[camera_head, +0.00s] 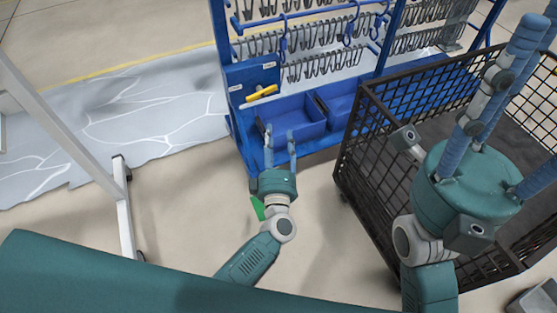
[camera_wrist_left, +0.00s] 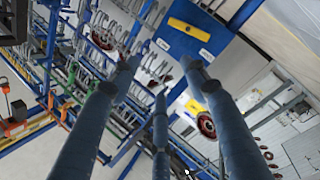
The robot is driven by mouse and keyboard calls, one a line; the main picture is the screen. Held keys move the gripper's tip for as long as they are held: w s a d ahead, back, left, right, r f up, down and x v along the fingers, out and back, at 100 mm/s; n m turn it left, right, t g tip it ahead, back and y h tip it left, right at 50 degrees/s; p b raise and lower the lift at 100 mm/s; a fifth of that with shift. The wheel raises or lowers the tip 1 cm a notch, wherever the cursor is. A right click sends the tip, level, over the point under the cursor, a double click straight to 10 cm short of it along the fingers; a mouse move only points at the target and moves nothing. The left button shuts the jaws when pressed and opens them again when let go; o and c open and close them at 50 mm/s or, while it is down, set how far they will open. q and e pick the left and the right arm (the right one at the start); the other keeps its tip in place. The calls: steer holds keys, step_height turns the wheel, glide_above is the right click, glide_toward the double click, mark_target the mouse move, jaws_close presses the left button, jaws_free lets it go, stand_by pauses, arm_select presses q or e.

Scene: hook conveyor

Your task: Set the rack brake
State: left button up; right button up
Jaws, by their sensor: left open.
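The blue rack (camera_head: 240,135) stands at the back, with rows of metal hooks. A yellow handle (camera_head: 262,92), likely the brake lever, lies slightly tilted across a blue panel (camera_head: 250,73) at its left end. The yellow handle also shows in the left wrist view (camera_wrist_left: 190,28), beyond the fingers. My left gripper (camera_head: 280,137) is open and empty, below the handle in the picture and apart from it. Its spread fingers also show in the left wrist view (camera_wrist_left: 155,85).
Blue bins (camera_head: 297,117) sit low on the rack, just beyond my left gripper. A black mesh cart (camera_head: 375,150) stands to the right, partly behind my right arm. A white post (camera_head: 124,205) stands at left. A small green thing (camera_head: 257,207) shows beside my left wrist.

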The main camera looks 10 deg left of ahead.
arm_select(q)
steer(key=s+d+f+m+g+h+p, duration=0.2)
steer(key=s+f+m+g+h+p, duration=0.1)
steer(key=p, duration=0.7)
steer(key=s+f+m+h, duration=0.1)
steer(key=s+f+m, duration=0.1)
steer(key=s+m, duration=0.1)
steer(key=shift+s+m+h, duration=0.25)
steer(key=shift+m+h, duration=0.05)
steer(key=shift+m, duration=0.4)
